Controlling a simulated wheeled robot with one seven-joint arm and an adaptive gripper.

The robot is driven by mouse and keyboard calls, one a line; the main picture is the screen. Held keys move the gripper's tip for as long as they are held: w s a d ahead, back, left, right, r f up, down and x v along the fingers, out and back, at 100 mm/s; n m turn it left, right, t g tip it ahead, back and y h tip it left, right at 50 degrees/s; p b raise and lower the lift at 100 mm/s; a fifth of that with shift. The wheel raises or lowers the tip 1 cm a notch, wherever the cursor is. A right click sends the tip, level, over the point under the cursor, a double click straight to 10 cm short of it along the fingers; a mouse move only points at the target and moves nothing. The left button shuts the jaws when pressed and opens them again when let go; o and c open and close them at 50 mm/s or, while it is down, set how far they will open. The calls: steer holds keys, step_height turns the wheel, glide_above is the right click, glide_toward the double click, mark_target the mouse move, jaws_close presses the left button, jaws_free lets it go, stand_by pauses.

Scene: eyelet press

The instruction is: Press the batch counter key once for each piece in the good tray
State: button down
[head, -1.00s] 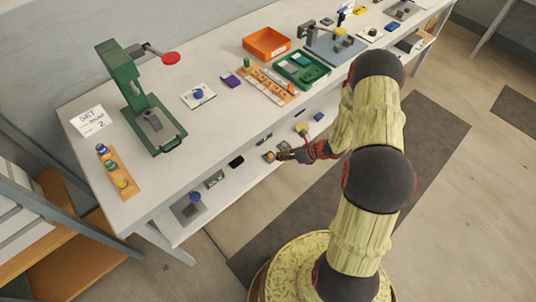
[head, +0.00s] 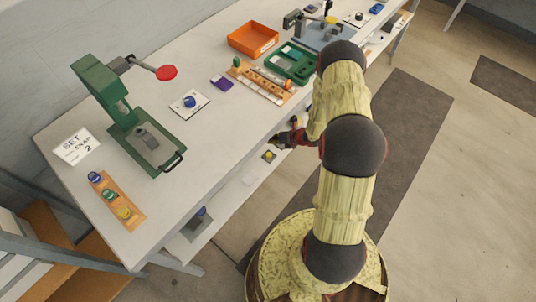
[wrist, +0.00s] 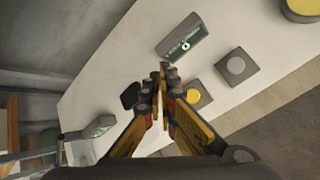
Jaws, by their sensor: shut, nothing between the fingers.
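My gripper (wrist: 160,78) is shut and empty, its tips pointing at the lower shelf. In the head view my gripper (head: 275,141) is by the front edge of the bench, partly hidden. In the wrist view a grey box with a green display strip (wrist: 185,43), which looks like a counter, lies beyond the tips. A block with a yellow round button (wrist: 193,93) is just right of the fingers, and one with a grey button (wrist: 236,67) is farther right. I cannot tell which is the batch counter key. An orange tray (head: 240,40) and a green tray (head: 284,70) stand on the bench; no readable label marks the good tray.
A green press (head: 140,140) with a red knob stands on the bench at left. A wooden strip with coloured knobs (head: 135,222) lies in front of it. A small black item (wrist: 131,95) is left of the fingers. The bench top overhangs the lower shelf (head: 235,190).

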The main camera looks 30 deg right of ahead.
mark_target(270, 153)
steer(key=shift+f, duration=0.15)
step_height(270, 153, down, 8)
steer(key=b, duration=0.6)
steer(key=shift+f, duration=0.25)
steer(key=shift+f, duration=0.1)
stand_by(0.9)
steer(key=shift+f+b, duration=0.3)
steer(key=shift+b, duration=0.05)
steer(key=shift+f+b, duration=0.4)
steer(key=shift+f, duration=0.1)
stand_by(0.8)
stand_by(0.3)
steer(key=shift+r+p, duration=0.65)
steer(key=shift+r, duration=0.3)
